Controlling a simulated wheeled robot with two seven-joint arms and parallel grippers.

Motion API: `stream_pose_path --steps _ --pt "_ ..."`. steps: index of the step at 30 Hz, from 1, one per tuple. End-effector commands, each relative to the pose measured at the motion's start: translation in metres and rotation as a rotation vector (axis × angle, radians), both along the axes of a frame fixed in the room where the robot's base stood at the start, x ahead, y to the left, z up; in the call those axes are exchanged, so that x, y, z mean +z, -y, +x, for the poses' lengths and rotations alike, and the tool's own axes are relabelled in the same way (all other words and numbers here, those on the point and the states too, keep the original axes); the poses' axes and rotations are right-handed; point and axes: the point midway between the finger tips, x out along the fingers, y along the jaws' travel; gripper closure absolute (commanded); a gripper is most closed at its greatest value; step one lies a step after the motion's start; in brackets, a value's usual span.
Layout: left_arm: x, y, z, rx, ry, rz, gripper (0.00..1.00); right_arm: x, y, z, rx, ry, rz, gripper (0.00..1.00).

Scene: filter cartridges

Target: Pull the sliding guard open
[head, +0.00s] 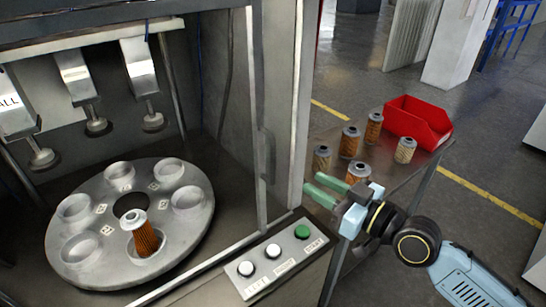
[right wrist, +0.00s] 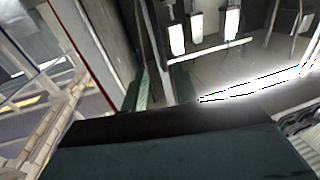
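The sliding guard's upright frame (head: 256,110) stands at the front right of the machine, close to the right corner post, in the head view. Its grey vertical handle (head: 267,165) is on that upright. I cannot tell how far any clear pane reaches. My right gripper (head: 327,188) is right of the handle and the post, apart from both, with its green fingers spread and nothing visible between them. In the right wrist view its fingers (right wrist: 162,88) also stand apart, with a machine upright showing beyond the gap. My left gripper is not in view.
A grey turntable (head: 72,256) with several cups holds a tilted orange cartridge (head: 146,238). A button panel (head: 275,258) is below the guard. A side table (head: 390,183) bears several cartridges (head: 350,142) and a red bin (head: 418,122), close to my right arm.

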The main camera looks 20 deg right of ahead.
Motion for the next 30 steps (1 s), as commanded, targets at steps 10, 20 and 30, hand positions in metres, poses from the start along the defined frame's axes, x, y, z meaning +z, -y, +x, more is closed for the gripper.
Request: stream_pose_path --steps 10,20,30 --pt "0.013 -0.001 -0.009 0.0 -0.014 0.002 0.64 0.003 -0.03 0.048 0.0 0.001 0.005 0.71" --pt "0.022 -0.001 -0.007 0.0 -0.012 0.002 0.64 0.001 -0.06 0.099 -0.001 -0.001 0.002 0.71" --pt "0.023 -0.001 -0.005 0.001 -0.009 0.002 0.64 -0.001 -0.068 0.112 -0.001 -0.002 -0.001 0.71"
